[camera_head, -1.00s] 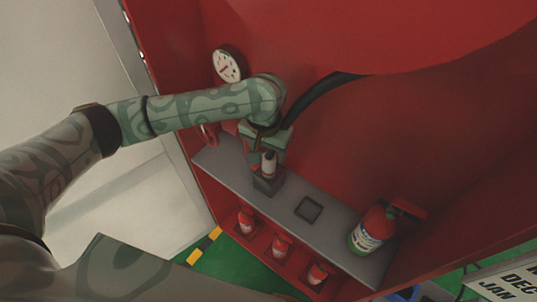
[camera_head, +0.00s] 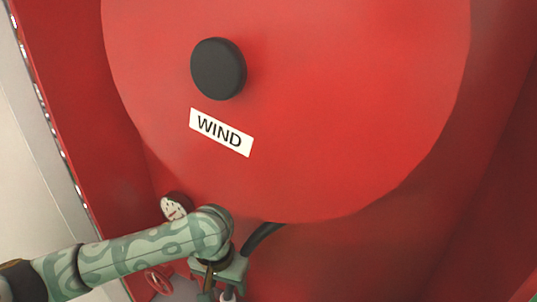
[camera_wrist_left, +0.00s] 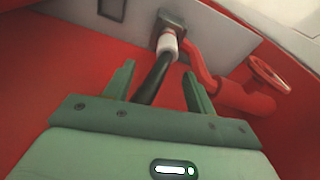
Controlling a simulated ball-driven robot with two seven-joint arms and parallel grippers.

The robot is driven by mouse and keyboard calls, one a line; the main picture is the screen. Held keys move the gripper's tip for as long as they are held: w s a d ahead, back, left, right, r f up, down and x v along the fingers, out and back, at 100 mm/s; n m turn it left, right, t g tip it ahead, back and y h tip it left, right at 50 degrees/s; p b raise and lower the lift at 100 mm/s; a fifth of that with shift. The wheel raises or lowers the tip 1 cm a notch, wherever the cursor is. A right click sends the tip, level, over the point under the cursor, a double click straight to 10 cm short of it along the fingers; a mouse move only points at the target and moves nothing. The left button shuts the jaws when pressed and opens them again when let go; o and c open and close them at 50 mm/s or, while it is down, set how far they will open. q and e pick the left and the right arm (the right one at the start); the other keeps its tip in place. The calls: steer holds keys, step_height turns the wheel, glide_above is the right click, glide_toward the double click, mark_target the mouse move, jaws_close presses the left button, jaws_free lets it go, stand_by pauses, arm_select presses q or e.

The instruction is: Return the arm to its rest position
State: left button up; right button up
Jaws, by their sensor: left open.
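My left gripper (camera_head: 220,288) is at the bottom of the head view, below the red reel, its arm coming in from the left. The left wrist view shows its green fingers (camera_wrist_left: 160,76) open and apart. A black hose (camera_wrist_left: 152,78) shows between and beyond the fingers, ending in a white nozzle piece (camera_wrist_left: 167,46) at a grey square holder (camera_wrist_left: 173,22). Whether the fingers touch the hose is unclear. In the head view the hose (camera_head: 262,238) curves up behind my gripper toward the reel. My right gripper is not in view.
A large red reel disc (camera_head: 320,110) with a black knob (camera_head: 218,68) and a WIND label (camera_head: 221,132) fills the cabinet above my arm. A round gauge (camera_head: 175,206) is close behind my forearm. A red valve wheel (camera_wrist_left: 269,73) is right of the fingers.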

arm_select(q)
steer(key=s+d+f+m+t+h, duration=0.2)
steer(key=s+d+m+t+h, duration=0.15)
steer(key=s+d, duration=0.25)
steer(key=s+a+f+m+t+y, duration=0.1)
steer(key=s+a+y, duration=0.4)
steer(key=a, duration=0.7)
steer(key=s+a+f+t+y, duration=0.1)
steer(key=s+a+y, duration=0.3)
steer(key=s+a, duration=0.5)
steer(key=s+d+f+g+h+b, duration=0.1)
steer(key=s+f+g+h+b, duration=0.1)
steer(key=f, duration=1.4)
steer(key=s+d+f+g+h+b, duration=0.1)
steer(key=s+d+f+g+h, duration=0.1)
steer(key=f, duration=1.4)
steer(key=s+f+n+g+b, duration=0.2)
steer(key=s+f+n, duration=0.1)
steer(key=s+f, duration=1.2)
steer(key=s+a+h, duration=0.1)
steer(key=s, duration=0.1)
steer(key=shift+s+f+b, duration=0.15)
steer(key=shift+s+b, duration=0.15)
steer(key=shift+s, duration=0.1)
